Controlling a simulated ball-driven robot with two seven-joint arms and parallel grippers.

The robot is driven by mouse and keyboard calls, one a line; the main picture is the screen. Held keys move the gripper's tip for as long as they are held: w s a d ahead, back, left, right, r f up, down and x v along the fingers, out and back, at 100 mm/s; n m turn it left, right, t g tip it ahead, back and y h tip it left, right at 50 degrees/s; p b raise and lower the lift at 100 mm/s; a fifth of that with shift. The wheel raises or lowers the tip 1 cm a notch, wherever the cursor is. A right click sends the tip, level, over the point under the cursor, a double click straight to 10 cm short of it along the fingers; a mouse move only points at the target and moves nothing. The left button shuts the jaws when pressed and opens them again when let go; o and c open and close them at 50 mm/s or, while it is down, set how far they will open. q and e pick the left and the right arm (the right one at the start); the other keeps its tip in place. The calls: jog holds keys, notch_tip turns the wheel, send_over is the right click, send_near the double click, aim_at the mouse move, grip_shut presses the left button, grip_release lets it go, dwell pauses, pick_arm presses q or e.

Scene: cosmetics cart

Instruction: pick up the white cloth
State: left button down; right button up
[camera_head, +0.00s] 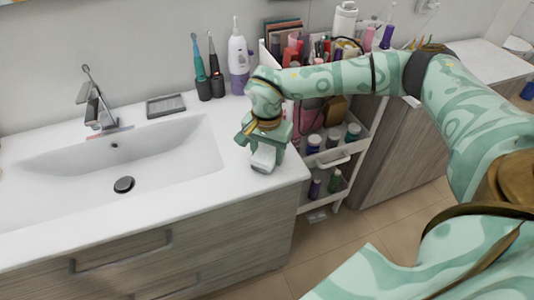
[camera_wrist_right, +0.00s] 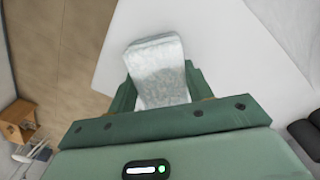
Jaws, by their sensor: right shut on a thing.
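The white cloth (camera_head: 264,157) is a small folded piece at the right end of the white sink counter, near its front edge. My right gripper (camera_head: 262,146) is over it, pointing down. In the right wrist view, the cloth (camera_wrist_right: 158,72) sits between the green fingers of my right gripper (camera_wrist_right: 160,90), which is shut on it. Whether the cloth still touches the counter I cannot tell. My left gripper is not in view.
The sink basin (camera_head: 120,165) with a faucet (camera_head: 98,105) lies left. Electric toothbrushes (camera_head: 217,75), a water flosser (camera_head: 238,62) and a grey soap dish (camera_head: 165,105) stand behind. A loaded cosmetics cart (camera_head: 338,158) stands close right of the counter.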

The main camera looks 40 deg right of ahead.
aim_at(266, 152)
notch_tip(266, 152, up, 3)
jog(key=shift+r+p, duration=0.1)
jog(key=shift+p, duration=0.4)
jog(key=s+a+r+p, duration=0.2)
jog(key=s+a+r, duration=0.5)
jog(key=s, duration=0.5)
notch_tip(266, 152, up, 2)
jog(key=shift+a+r+p, duration=0.15)
jog(key=shift+p, duration=0.15)
jog(key=shift+o, duration=1.1)
